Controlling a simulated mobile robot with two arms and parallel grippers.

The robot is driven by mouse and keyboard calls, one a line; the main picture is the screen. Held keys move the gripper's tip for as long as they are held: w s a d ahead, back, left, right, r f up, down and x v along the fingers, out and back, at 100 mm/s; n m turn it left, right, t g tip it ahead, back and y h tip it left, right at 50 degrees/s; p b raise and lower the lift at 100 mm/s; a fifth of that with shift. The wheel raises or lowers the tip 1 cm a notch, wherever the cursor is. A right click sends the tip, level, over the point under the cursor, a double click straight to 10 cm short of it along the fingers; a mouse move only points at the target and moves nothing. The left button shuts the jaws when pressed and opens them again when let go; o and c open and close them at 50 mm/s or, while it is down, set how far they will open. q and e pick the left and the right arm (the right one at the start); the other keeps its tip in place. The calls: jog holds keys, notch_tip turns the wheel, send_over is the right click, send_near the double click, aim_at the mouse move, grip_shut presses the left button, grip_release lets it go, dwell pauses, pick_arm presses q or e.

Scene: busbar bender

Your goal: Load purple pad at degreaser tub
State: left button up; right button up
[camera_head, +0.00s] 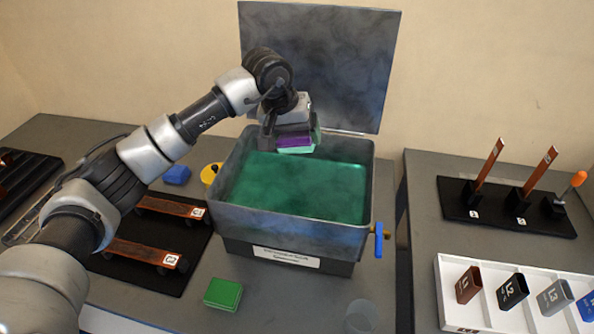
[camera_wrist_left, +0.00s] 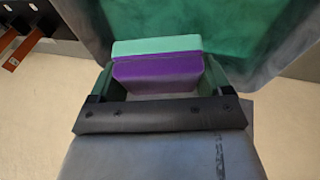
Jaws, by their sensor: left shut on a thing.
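The degreaser tub (camera_head: 300,218) is a grey open box with green liquid (camera_head: 320,190) inside and its lid (camera_head: 318,65) raised at the back. My left gripper (camera_head: 293,140) is shut on the purple pad (camera_head: 294,142), above the back part of the tub. The pad has a pale green layer on one face. In the left wrist view, the purple pad (camera_wrist_left: 158,72) sits between the fingers, with its pale green layer (camera_wrist_left: 156,45) on the far side. I cannot tell whether the pad touches the liquid. My right gripper is not in view.
A green pad (camera_head: 223,294) lies in front of the tub. A blue handle (camera_head: 379,243) sticks out at the tub's right side. A clear cup (camera_head: 361,316) stands at the front. A blue block (camera_head: 176,175) and a yellow round thing (camera_head: 211,174) sit left of the tub.

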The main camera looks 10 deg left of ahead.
aim_at(296, 133)
pick_arm(q)
jog(key=shift+r, duration=0.1)
dwell(0.4)
jog(key=shift+r+p, duration=0.8)
jog(key=shift+r, duration=1.15)
